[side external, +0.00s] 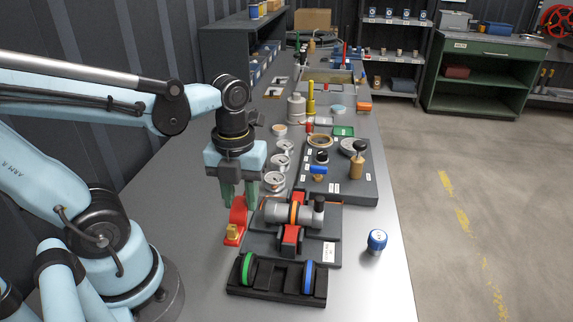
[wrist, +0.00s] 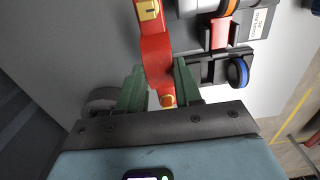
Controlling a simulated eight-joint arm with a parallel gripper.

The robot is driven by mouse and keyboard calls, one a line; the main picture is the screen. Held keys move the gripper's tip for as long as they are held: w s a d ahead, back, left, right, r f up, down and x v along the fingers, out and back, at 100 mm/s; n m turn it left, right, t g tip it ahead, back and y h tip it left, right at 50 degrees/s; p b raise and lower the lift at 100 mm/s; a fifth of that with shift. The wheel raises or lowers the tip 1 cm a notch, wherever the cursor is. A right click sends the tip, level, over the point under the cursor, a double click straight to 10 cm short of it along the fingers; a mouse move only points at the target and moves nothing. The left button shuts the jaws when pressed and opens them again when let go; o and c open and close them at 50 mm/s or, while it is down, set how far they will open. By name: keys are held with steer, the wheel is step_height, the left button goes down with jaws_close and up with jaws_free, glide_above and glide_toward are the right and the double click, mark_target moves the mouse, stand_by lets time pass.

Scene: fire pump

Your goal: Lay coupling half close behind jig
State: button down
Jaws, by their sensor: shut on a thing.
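My gripper (side external: 239,203) points down with its green fingers shut on a red part (side external: 239,213) with brass-coloured blocks; I take this as the coupling half. In the wrist view, the red part (wrist: 156,52) runs between the fingers (wrist: 162,88). It is upright at the left edge of the jig (side external: 329,249), a grey labelled plate with red cradles. I cannot tell whether the part touches the bench. A grey cylinder (side external: 279,213) with an orange band lies in the cradles.
A black holder (side external: 277,281) with a green ring (side external: 248,268) and a blue ring (side external: 307,277) stands in front of the jig. A blue-and-white knob-like piece (side external: 377,240) stands at right. A grey board (side external: 345,187) with fittings lies behind. The bench (side external: 195,240) is clear at left.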

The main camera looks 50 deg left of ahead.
steer(key=a+f, duration=0.1)
steer(key=a, duration=0.1)
steer(key=w+a+f, duration=0.1)
steer(key=a, duration=0.1)
steer(key=a+f, duration=0.2)
steer(key=a, duration=0.1)
steer(key=shift+w+f, duration=0.1)
steer(key=shift+w, duration=0.2)
steer(key=shift+d+f, duration=0.1)
steer(key=shift+f, duration=1.9)
steer(key=shift+f, duration=0.1)
steer(key=c, duration=0.8)
jaws_free()
